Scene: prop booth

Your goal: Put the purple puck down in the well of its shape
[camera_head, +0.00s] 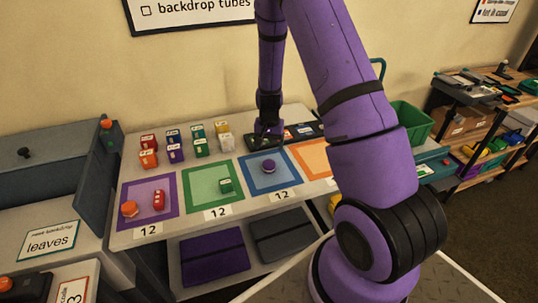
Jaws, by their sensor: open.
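A round purple-blue piece (269,167), which looks like the purple puck, sits on the blue square mat (256,182) on the table. My gripper (268,139) is behind and above it, over the left part of a dark tray (307,131) at the table's back. My gripper is small in this view. It is open and apart from the puck, and I see nothing held in it. The tray has some coloured patches, but its wells are too small to make out, and my arm hides its right part.
Purple (135,191), green (203,196) and orange (309,168) mats lie on the table (180,222). An orange round piece (129,208), a red block (159,199) and a green block (225,185) stand on them. Several coloured blocks stand behind. A green crate (411,121) is at right.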

